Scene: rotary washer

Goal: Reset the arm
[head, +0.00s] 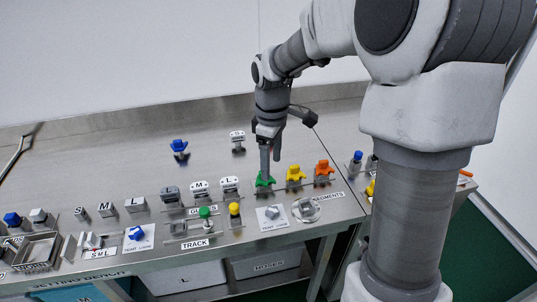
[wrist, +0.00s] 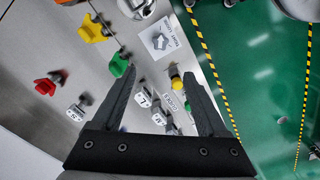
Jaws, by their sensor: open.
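My gripper (head: 271,165) points down over the metal worktop at the middle of the head view. Its fingers are spread with nothing between them. In the wrist view the open fingers of my gripper (wrist: 160,76) reach up the picture. A green star-shaped piece (head: 264,184) stands just below the fingers in the head view, partly behind them. In the wrist view the green piece (wrist: 119,64) lies outside the fingers, just left of the left fingertip. I cannot tell whether a fingertip touches it.
Yellow (head: 295,174) and orange (head: 323,170) pieces stand right of the green one. White lettered blocks (head: 199,189), a yellow-topped peg (head: 235,210) and a round metal fixture (head: 306,209) crowd the front. A blue piece (head: 179,148) stands farther back. The worktop's back strip is mostly clear.

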